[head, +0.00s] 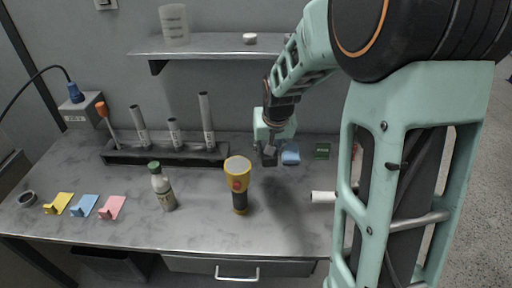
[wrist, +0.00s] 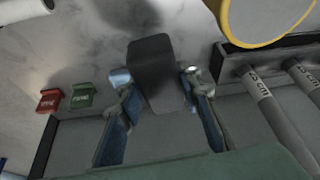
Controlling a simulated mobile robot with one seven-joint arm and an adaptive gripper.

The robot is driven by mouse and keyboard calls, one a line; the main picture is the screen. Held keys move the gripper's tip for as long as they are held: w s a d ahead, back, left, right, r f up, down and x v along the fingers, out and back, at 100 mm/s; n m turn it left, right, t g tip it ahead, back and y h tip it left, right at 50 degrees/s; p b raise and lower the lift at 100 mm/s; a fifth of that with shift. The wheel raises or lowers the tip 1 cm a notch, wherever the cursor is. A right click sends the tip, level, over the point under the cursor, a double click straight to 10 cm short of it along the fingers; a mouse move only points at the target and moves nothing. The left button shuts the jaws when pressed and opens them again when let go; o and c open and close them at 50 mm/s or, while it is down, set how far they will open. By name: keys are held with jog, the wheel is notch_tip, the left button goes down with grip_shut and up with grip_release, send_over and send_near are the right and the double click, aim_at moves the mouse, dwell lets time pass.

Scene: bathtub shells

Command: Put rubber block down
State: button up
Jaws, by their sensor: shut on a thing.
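The rubber block (wrist: 155,75) is a dark grey, flat-faced piece held between the two fingers of my gripper (wrist: 158,88) in the wrist view. In the head view my gripper (head: 268,150) is over the back of the bench, right of the tube rack, with the dark block (head: 269,158) at its tips. The block looks close to the bench top, but I cannot tell if it touches.
A green labelled piece (head: 322,150) lies farther right; a red one (wrist: 48,101) shows in the wrist view. The tube rack (head: 150,157) is left. A shelf (head: 215,50) hangs above.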

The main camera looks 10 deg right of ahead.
jog(key=w+f+m+b, duration=0.1)
jog(key=w+f+b, duration=0.1)
jog(key=w, duration=0.6)
jog(key=w+f+m+b, duration=0.1)
jog(key=w+f+b, duration=0.2)
jog(key=w, duration=0.6)
jog(key=shift+h, duration=0.4)
notch_tip(320, 180, down, 10)
jog(key=shift+s+d+r+p, duration=0.1)
jog(key=shift+p, duration=0.4)
jog(key=shift+f, duration=0.25)
jog(key=o, duration=1)
jog(key=shift+r, duration=0.1)
jog(key=shift+r, duration=0.1)
